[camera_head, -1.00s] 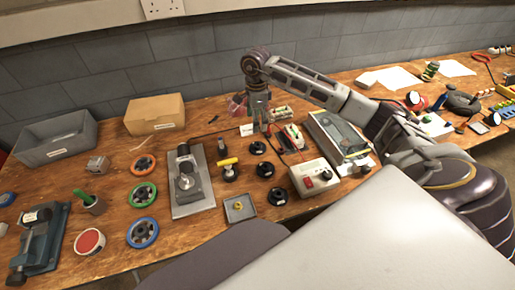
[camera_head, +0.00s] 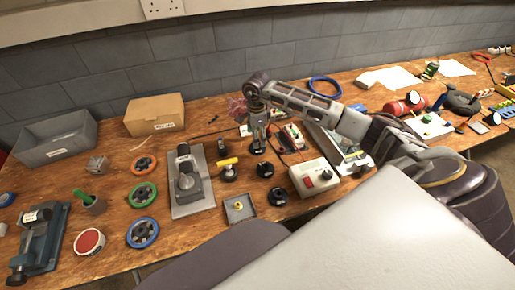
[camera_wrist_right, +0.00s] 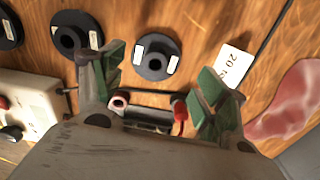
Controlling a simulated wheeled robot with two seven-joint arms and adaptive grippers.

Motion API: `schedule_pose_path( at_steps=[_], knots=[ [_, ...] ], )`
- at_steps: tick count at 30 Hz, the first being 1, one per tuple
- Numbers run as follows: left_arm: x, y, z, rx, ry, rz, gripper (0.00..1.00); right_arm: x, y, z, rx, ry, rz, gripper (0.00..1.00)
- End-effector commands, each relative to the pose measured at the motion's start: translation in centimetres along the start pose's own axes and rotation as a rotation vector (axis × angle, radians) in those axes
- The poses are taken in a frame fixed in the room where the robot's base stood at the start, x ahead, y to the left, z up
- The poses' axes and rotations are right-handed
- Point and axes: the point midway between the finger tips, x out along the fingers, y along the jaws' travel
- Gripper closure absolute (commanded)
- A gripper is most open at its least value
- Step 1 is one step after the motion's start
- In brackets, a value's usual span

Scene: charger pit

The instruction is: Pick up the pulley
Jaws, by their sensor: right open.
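Several black round pulleys with raised hubs and small white labels lie on the wooden bench in the head view. The middle one (camera_head: 265,170) and the front one (camera_head: 278,194) show clearly; the back one (camera_head: 258,151) is partly hidden by my right gripper (camera_head: 258,143). In the right wrist view, my right gripper (camera_wrist_right: 160,78) is open and empty. The back pulley (camera_wrist_right: 156,57) shows beyond and between its fingertips, apart from both. A second pulley (camera_wrist_right: 76,35) is left of the left finger. My left gripper is not in view.
A white card (camera_wrist_right: 229,66) and a pink rag (camera_wrist_right: 288,105) lie right of the fingers in the wrist view.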

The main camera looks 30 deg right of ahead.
Motion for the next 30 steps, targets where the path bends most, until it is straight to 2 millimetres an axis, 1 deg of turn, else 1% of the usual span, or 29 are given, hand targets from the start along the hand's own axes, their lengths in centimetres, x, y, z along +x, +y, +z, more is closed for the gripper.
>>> schedule_pose_path(
  at_steps=[6,10,16,21,25,30],
  knots=[
    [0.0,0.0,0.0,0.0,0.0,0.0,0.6,0.0,0.0,0.0,0.0,0.0,0.0,0.27],
    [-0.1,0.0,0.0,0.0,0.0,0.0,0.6,0.5,0.1,-0.1,0.0,0.001,0.001,0.27],
    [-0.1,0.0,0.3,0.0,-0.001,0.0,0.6,2.4,0.2,-0.2,-0.001,0.0,0.002,0.27],
    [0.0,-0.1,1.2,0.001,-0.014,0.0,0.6,4.2,0.2,-0.2,0.0,-0.001,0.002,0.27],
    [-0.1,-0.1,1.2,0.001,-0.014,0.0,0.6,5.0,0.2,-0.3,0.0,0.001,0.0,0.27],
    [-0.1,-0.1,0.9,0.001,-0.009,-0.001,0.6,5.2,0.2,-0.3,0.0,0.001,0.0,0.27]
  ],
)
